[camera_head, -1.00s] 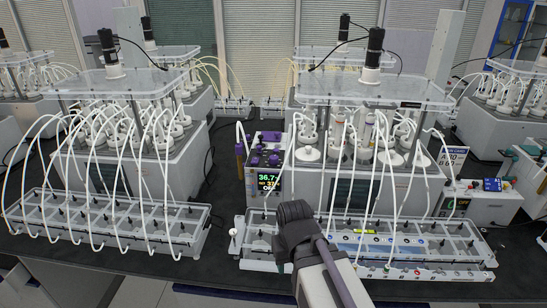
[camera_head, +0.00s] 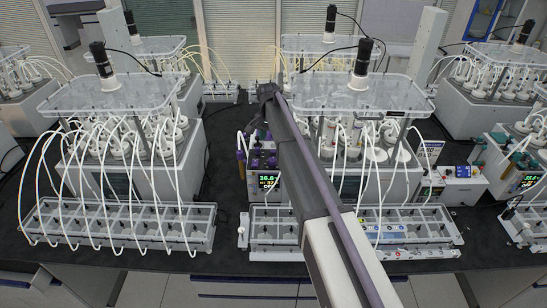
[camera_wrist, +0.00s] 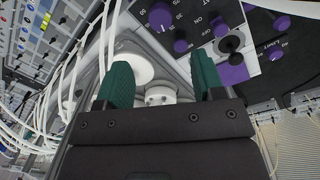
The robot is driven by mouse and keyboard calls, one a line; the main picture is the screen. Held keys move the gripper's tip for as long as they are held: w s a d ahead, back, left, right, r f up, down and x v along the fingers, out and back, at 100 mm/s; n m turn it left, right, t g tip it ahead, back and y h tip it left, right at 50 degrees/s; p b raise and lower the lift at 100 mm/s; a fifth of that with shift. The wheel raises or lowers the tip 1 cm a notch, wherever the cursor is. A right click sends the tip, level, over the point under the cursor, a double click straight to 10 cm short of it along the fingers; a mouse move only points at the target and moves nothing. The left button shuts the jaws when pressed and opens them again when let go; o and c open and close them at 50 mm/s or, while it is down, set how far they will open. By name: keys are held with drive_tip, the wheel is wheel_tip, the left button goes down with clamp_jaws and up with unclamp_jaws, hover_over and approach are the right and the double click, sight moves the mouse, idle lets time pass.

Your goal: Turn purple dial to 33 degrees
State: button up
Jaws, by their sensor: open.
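Several purple dials show in the wrist view on a dark-faced control panel, seen upside down. Which one the task means I cannot tell. My gripper (camera_wrist: 162,83) has green fingertips spread apart with no dial between them; the dials lie beyond and to the right. In the head view the purple-topped control unit (camera_head: 263,161) stands between two reactors. Its display (camera_head: 268,181) reads about 36.6. My arm partly hides it.
Reactors with clear lids (camera_head: 358,93) and (camera_head: 110,94) flank the unit. Many white hoses curve down to the front trays (camera_head: 120,226). White tubes (camera_wrist: 100,50) also crowd the left of the wrist view, close to my gripper. A dark gap runs between the reactors.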

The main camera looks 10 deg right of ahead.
sight(272, 159)
wheel_tip(272, 159, down, 10)
drive_tip(key=b, duration=0.9)
drive_tip(key=shift+s+d+f, duration=0.1)
drive_tip(key=shift+s+f, duration=0.05)
drive_tip(key=shift+f, duration=0.05)
drive_tip(key=shift+r, duration=0.15)
drive_tip(key=c, duration=0.9)
drive_tip(key=shift+n, duration=0.4)
drive_tip(key=n, duration=0.3)
drive_tip(key=shift+n, duration=1.7)
